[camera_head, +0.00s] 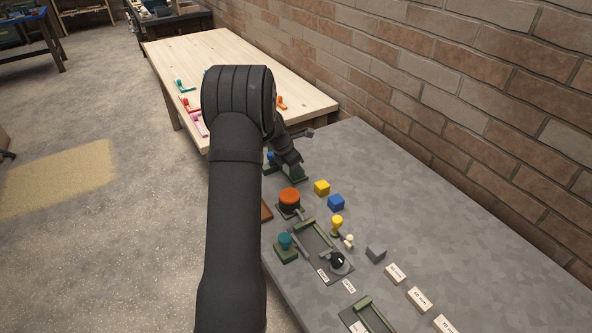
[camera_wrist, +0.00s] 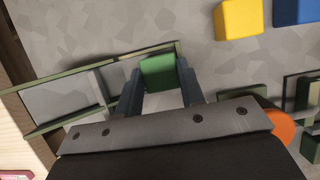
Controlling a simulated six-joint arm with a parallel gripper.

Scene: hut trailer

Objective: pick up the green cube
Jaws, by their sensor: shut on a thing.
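The green cube (camera_wrist: 158,73) is between the two fingers of my gripper (camera_wrist: 159,70) in the wrist view. The fingers lie against its left and right sides, so the gripper is shut on it. Part of the cube's near side is hidden by the gripper. In the head view my gripper (camera_head: 290,158) is over the far end of the grey table, and I cannot clearly make out the cube there. I cannot tell whether the cube touches the table.
A green-edged frame (camera_wrist: 95,62) lies beside the cube. A yellow cube (camera_head: 322,187), a blue cube (camera_head: 336,203) and an orange round knob (camera_head: 289,197) stand nearby. A brick wall (camera_head: 450,100) borders the table's right side.

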